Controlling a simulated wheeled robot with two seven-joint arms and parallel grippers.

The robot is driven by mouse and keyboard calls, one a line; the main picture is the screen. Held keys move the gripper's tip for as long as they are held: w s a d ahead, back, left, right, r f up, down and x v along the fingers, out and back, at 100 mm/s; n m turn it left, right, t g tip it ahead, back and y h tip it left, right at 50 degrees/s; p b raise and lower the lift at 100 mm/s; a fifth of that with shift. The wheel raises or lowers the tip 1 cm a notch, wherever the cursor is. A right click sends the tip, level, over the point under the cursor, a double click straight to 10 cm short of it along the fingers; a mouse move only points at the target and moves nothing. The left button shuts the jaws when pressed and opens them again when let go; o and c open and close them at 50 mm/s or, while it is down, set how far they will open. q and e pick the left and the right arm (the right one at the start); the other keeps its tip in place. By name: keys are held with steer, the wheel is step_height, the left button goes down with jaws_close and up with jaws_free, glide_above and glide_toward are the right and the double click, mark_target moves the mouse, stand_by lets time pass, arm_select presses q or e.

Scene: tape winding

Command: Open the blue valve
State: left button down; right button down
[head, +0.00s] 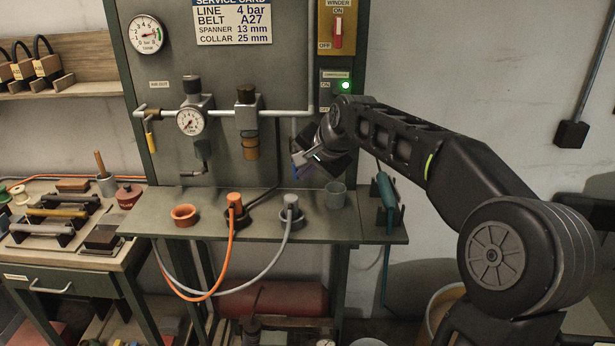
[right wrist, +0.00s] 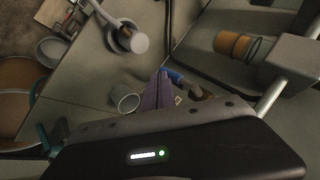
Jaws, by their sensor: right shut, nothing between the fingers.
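The blue valve shows in the right wrist view as a short blue handle (right wrist: 174,75), right beside the tips of my right gripper (right wrist: 160,90). Whether the fingers touch it I cannot tell. In the head view my right gripper (head: 302,170) is in front of the panel, at the right end of the pipework and above the bench. It is shut and empty. My gripper and wrist hide most of the valve in the head view, so its handle angle is unclear. My left gripper is out of view.
A pressure gauge (head: 191,122), a filter with an amber bowl (head: 249,145) and a yellow lever (head: 151,141) are along the pipe. The bench holds an orange ring (head: 184,214), hose plugs and a grey cup (head: 336,194). A green light (head: 345,86) glows above my wrist.

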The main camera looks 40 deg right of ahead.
steer(key=shift+r, duration=0.15)
steer(key=shift+r+p, duration=0.7)
steer(key=shift+p, duration=0.05)
stand_by(0.3)
